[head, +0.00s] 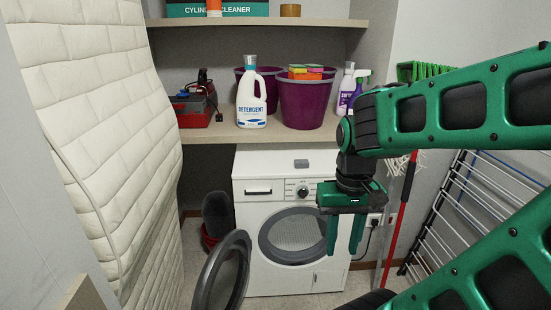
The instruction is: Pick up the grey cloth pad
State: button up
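The grey cloth pad (301,164) looks like a small grey block lying on top of the white washing machine (250,207), near the middle of its top. My gripper (343,248) hangs pointing down in front of the washing machine's right side, lower than the pad and to its right. The gripper and the pad are not touching.
The washing machine's round door (222,275) stands open at the front left. A shelf (215,134) above holds a detergent bottle (251,98) and purple buckets (304,106). A white mattress (100,130) leans at left; a drying rack (455,215) stands at right.

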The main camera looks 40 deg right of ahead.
aim_at(298, 164)
jog(key=z, duration=0.45)
jog(key=i, duration=1)
jog(key=z, duration=0.9)
jog(key=i, duration=0.3)
jog(key=z, duration=0.2)
